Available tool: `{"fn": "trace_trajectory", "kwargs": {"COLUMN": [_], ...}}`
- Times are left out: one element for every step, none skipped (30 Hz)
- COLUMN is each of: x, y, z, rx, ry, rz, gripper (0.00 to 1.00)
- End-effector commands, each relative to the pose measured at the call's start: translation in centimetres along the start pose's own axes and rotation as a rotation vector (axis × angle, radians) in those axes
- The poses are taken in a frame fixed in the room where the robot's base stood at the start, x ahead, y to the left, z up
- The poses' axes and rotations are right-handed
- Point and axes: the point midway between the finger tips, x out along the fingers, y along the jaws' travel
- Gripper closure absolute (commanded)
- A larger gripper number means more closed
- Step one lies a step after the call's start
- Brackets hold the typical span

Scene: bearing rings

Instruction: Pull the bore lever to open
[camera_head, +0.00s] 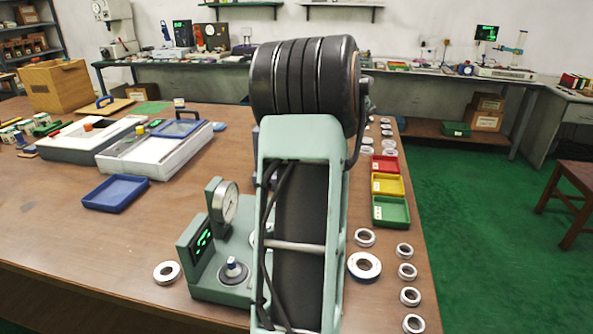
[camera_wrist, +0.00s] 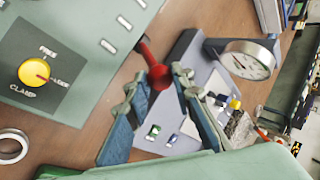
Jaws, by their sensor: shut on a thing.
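The bore lever (camera_wrist: 147,54) is a red rod with a red ball knob, seen in the wrist view beside a grey plate. My gripper (camera_wrist: 160,78) has its two fingertips on either side of the ball and is shut on it. A grey plate (camera_wrist: 186,50) with a round white dial gauge (camera_wrist: 247,60) lies just right of the lever. In the head view my arm hides both the lever and my gripper.
A green panel with a yellow clamp knob (camera_wrist: 34,72) is at the wrist view's left. In the head view a green dial-gauge stand (camera_head: 210,285), a blue tray (camera_head: 116,193), red, yellow and green trays (camera_head: 391,226) and several steel rings (camera_head: 365,266) surround my arm.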

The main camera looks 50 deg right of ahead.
Motion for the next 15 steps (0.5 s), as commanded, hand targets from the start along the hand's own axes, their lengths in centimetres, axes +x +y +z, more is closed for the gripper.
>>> {"fn": "trace_trajectory", "kwargs": {"x": [0.06,0.06,0.06,0.07,0.07,0.08,0.09,0.09,0.10,0.09,0.09,0.08,0.08,0.07,0.07], "y": [0.82,0.84,0.86,0.88,0.89,0.92,0.93,0.95,0.97,0.98,0.98,0.95,0.91,0.86,0.79], "z": [-0.28,-0.28,-0.29,-0.29,-0.29,-0.30,-0.31,-0.31,-0.31,-0.32,-0.33,-0.33,-0.33,-0.31,-0.29], "rx": [0.003,0.003,0.004,0.004,0.004,0.004,0.005,0.005,0.005,0.005,0.005,0.005,0.005,0.005,0.004], "ry": [0.004,0.004,0.004,0.004,0.004,0.004,0.004,0.004,0.004,0.004,0.004,0.005,0.005,0.004,0.004], "rz": [0.013,0.014,0.014,0.014,0.014,0.014,0.015,0.015,0.015,0.015,0.015,0.015,0.014,0.013,0.012], "gripper": [1.00,1.00,1.00,1.00,1.00,1.00,1.00,1.00,0.76,0.73,0.70,0.65,0.62,0.61,0.61]}}
